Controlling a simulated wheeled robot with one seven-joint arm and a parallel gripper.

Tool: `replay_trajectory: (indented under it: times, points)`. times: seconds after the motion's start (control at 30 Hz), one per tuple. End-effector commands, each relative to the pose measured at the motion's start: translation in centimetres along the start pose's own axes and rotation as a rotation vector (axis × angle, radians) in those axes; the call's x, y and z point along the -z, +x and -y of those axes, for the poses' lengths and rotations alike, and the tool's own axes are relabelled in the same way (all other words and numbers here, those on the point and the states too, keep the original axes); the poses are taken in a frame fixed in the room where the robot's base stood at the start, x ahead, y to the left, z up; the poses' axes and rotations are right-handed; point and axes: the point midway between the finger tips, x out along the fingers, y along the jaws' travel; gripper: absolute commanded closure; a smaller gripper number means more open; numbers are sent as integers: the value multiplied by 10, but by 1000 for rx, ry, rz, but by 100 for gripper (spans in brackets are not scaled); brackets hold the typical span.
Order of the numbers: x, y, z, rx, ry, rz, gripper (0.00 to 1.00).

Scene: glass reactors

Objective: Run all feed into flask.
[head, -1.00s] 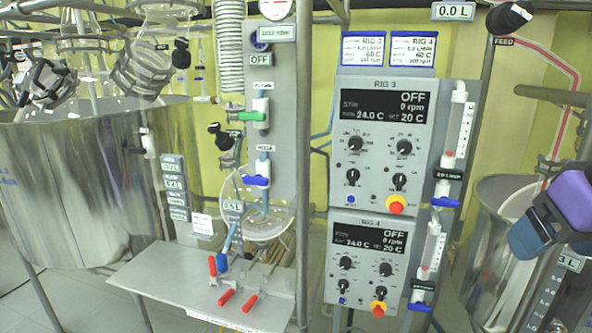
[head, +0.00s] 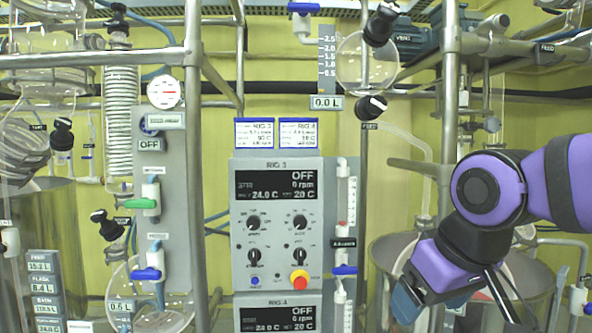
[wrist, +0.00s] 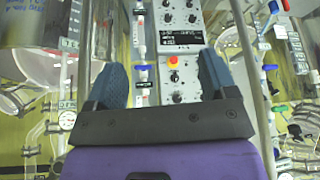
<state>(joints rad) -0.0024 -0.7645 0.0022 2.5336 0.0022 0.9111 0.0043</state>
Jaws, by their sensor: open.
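A round clear glass feed vessel (head: 400,72) hangs at the top of the head view and looks empty. The readout (head: 326,103) beside it says 0.0 L. A pale, clear tube (head: 412,143) runs from there down to the right. My gripper (head: 408,300) is at the lower right of the head view, in front of a large metal vessel (head: 384,262), apart from the valve. In the wrist view its blue fingers (wrist: 164,82) are wide apart with nothing between them.
A control panel (head: 276,166) reading OFF stands in the middle. A second black valve (head: 380,24) sits by the round vessel. Metal frame posts (head: 193,150) and pipes crowd both sides.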

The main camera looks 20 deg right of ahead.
Motion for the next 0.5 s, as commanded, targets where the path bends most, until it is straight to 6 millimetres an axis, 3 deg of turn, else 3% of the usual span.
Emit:
replay_trajectory:
  times: [0.17,0.27,0.5]
  points:
    - [19,-4,-9,-46,-100,-48,22]
    - [48,-12,-22,-130,-272,-117,22]
    - [140,-48,-63,-459,-862,-241,22]
